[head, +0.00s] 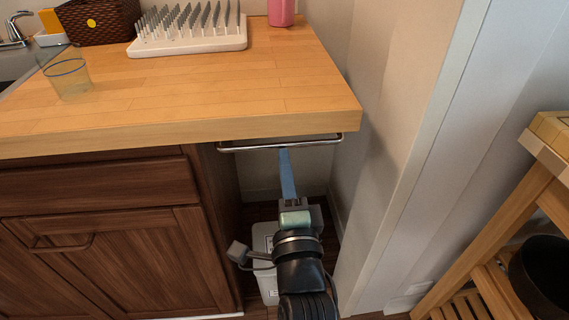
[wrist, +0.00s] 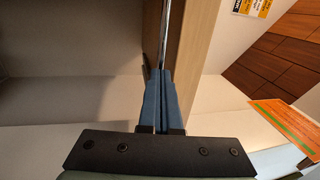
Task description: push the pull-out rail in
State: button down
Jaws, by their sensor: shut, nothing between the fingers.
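The pull-out rail (head: 240,149) is a thin chrome bar under the overhanging end of the wooden counter, above the gap right of the cabinet. It shows as a narrow shiny bar in the wrist view (wrist: 172,35). My gripper (head: 284,151) has its blue fingers together and empty, with the tips right at the middle of the rail's front bar. In the wrist view my fingertips (wrist: 161,73) meet the near end of the visible bar. I cannot tell whether they touch it. The rail's rear part is hidden under the counter.
The counter (head: 200,90) holds a glass (head: 66,75), a white peg rack (head: 188,38), a basket (head: 98,20) and a pink container (head: 281,12). A dark cabinet (head: 120,240) stands left of the gap, a wall (head: 395,120) right. A white bin (head: 266,285) stands below.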

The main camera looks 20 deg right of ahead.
jog(key=shift+w+d, duration=0.1)
jog(key=shift+w, duration=0.25)
jog(key=x, duration=0.3)
jog(key=b+x, duration=0.1)
jog(key=x, duration=0.1)
jog(key=f+b+x, duration=0.1)
jog(key=x, duration=0.2)
jog(key=shift+w+d+r, duration=0.1)
jog(key=shift+w, duration=0.35)
